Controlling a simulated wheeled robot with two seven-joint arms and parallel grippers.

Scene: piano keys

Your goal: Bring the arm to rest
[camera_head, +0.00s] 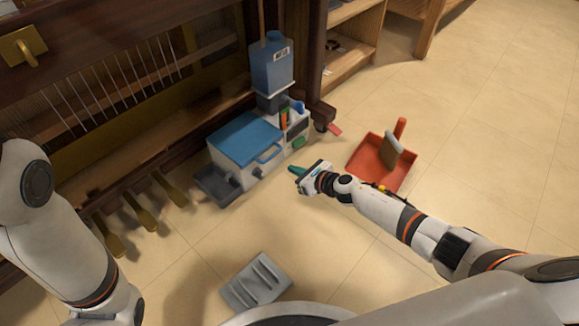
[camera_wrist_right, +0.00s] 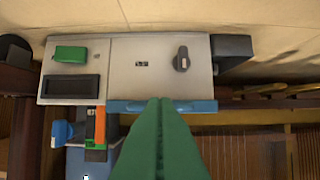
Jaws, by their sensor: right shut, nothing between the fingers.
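My right gripper (camera_head: 296,171) has green fingers and is shut with nothing between them. In the head view it hangs over the floor, to the right of a white machine with a blue lid (camera_head: 245,138). In the right wrist view the shut green fingers (camera_wrist_right: 160,103) point toward the machine's grey panel (camera_wrist_right: 150,68), which has a dark knob and a green button. I cannot tell whether they touch it. My left arm (camera_head: 60,230) comes in at the left edge; its gripper is out of view.
A blue bottle (camera_head: 271,66) stands behind the machine. An orange dustpan (camera_head: 370,165) with a brush lies right of my right gripper. A grey ridged block (camera_head: 255,282) is on the floor in front. Brass pedals (camera_head: 140,212) stick out from the piano at left.

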